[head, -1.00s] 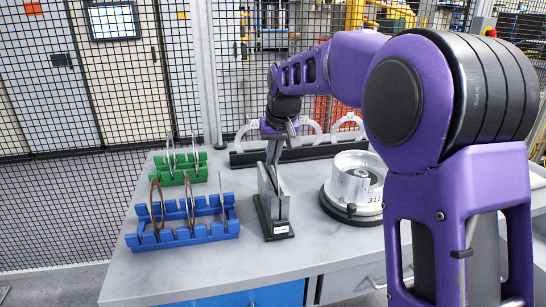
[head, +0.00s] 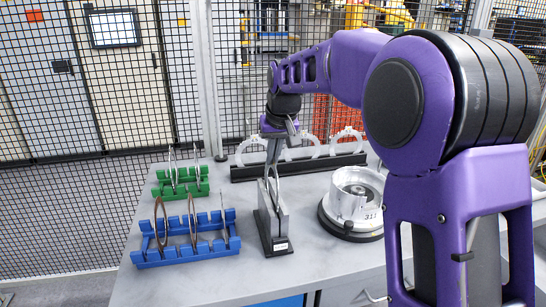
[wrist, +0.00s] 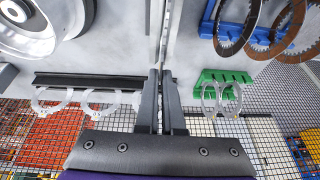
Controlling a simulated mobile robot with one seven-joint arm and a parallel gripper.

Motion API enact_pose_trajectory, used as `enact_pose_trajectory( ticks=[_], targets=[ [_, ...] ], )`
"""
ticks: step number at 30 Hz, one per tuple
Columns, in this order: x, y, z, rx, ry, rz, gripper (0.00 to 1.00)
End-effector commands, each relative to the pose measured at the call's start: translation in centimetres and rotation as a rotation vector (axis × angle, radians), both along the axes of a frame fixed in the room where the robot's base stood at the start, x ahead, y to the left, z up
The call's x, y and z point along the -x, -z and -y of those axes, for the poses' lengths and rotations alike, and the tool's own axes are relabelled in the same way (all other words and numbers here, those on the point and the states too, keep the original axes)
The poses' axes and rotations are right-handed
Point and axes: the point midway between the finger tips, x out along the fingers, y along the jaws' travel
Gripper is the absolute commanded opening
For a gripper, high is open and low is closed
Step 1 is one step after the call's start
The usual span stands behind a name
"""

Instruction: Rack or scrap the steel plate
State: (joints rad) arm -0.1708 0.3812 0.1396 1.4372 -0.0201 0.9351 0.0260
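The plate's lower part is hidden in or behind the stand. A blue rack (head: 185,254) on the left holds several upright discs, some brownish, some grey. A green rack (head: 180,188) behind it holds thin pale discs.
A round metal housing (head: 353,205) stands right of the stand. A black rail (head: 300,167) with several pale rings runs along the back. A mesh fence (head: 60,210) stands beyond the table. The table front (head: 200,285) is clear.

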Motion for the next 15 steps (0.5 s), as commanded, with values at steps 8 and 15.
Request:
enact_pose_trajectory(
  ticks=[8, 15],
  targets=[
    [-0.2, -2.6, -0.1, -0.005, 0.0, 0.014, 0.0],
    [-0.1, -3.7, -0.1, -0.002, 0.0, 0.009, 0.0]
  ],
)
